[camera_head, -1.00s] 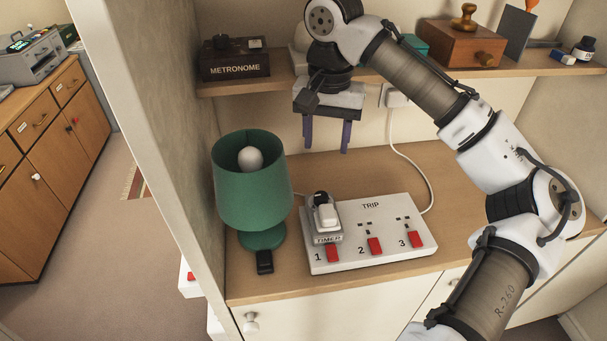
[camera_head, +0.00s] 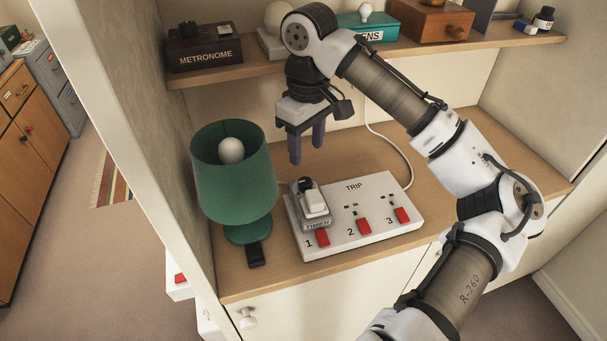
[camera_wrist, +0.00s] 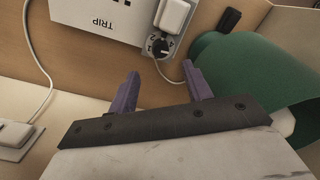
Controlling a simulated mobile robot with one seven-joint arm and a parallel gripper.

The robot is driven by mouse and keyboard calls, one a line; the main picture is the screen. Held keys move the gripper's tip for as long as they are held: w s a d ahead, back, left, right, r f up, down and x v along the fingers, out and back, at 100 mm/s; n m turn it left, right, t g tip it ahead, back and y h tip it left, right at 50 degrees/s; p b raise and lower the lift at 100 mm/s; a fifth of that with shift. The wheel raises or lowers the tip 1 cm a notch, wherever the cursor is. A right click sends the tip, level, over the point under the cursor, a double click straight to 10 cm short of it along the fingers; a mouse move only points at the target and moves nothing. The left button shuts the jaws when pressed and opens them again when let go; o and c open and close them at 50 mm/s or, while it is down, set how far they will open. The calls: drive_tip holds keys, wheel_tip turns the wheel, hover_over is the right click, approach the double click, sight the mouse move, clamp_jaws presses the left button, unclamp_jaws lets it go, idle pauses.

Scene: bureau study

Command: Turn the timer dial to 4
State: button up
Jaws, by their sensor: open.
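The timer (camera_head: 311,217) is a grey unit plugged into position 1 of the white TRIP power strip (camera_head: 378,232). A white plug (camera_head: 314,201) sits on top of it. In the wrist view the timer's dial (camera_wrist: 160,46) shows as a small dark knob with white marks around it, beside the white plug (camera_wrist: 174,15); its exact setting is too small to read. My gripper (camera_head: 307,156) is open and empty, fingers pointing down, above and behind the timer. In the wrist view my gripper (camera_wrist: 163,84) has its fingers apart, with the dial beyond the gap between them.
A green lamp (camera_head: 234,180) stands close left of the strip, with a black switch (camera_head: 256,254) in front. Red switches (camera_head: 363,227) line the strip's front. A shelf above holds a metronome box (camera_head: 204,50).

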sight(305, 181)
wheel_tip(305, 181, down, 9)
drive_tip(key=shift+s+a+p, duration=0.1)
drive_tip(key=shift+p, duration=0.6)
drive_tip(key=c, duration=1)
